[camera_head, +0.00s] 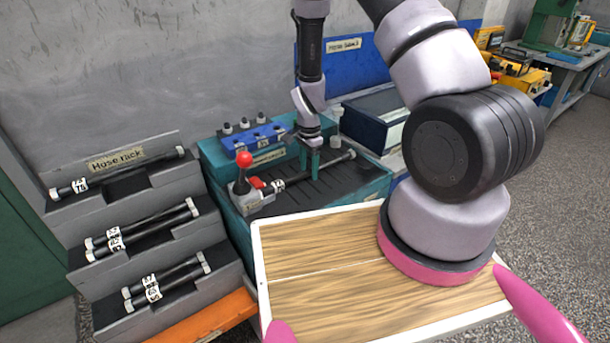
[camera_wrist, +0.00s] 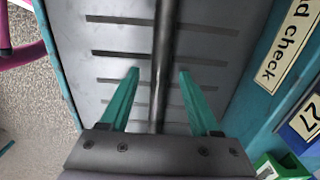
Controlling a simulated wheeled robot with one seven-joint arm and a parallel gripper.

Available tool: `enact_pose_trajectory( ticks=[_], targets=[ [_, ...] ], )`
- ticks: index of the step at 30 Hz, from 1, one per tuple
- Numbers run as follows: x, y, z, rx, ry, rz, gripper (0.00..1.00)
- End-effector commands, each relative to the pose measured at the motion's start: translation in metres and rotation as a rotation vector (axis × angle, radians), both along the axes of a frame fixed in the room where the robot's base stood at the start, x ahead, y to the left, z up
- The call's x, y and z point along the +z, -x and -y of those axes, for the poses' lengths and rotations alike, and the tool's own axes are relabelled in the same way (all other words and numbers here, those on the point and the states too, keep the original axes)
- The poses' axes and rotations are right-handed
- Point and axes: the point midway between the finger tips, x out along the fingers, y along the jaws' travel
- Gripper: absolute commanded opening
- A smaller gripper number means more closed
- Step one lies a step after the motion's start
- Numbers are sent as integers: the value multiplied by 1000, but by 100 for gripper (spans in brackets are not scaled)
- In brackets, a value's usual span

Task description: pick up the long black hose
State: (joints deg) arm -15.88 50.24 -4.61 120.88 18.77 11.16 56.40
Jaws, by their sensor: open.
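A long black hose (camera_head: 325,166) lies across the dark slotted top of a teal bench in the head view. Its left end is by a grey fixture with a red-knobbed lever, and a white tag is near that end. In the wrist view the hose (camera_wrist: 163,62) runs lengthwise between my teal fingers, with a gap on each side. My gripper (camera_head: 311,160) is open above the bench, its fingers pointing down at the hose; it also shows in the wrist view (camera_wrist: 160,75). Whether the fingertips reach below the hose's top, I cannot tell.
A stepped grey hose rack (camera_head: 118,162) on the left holds several shorter-looking tagged black hoses. The red-knobbed lever (camera_head: 244,160) and a blue block (camera_head: 250,138) with knobs stand close to my gripper. A wooden tray (camera_head: 315,255) with white rim is in front.

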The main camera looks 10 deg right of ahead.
Motion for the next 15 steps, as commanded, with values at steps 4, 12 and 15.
enact_pose_trajectory(
  ticks=[4, 12, 15],
  targets=[
    [-4, 0, 0, 1, 0, 1, 63],
    [-3, 0, 0, 1, 0, 1, 6],
    [-3, 0, 0, 1, 0, 1, 0]
  ],
)
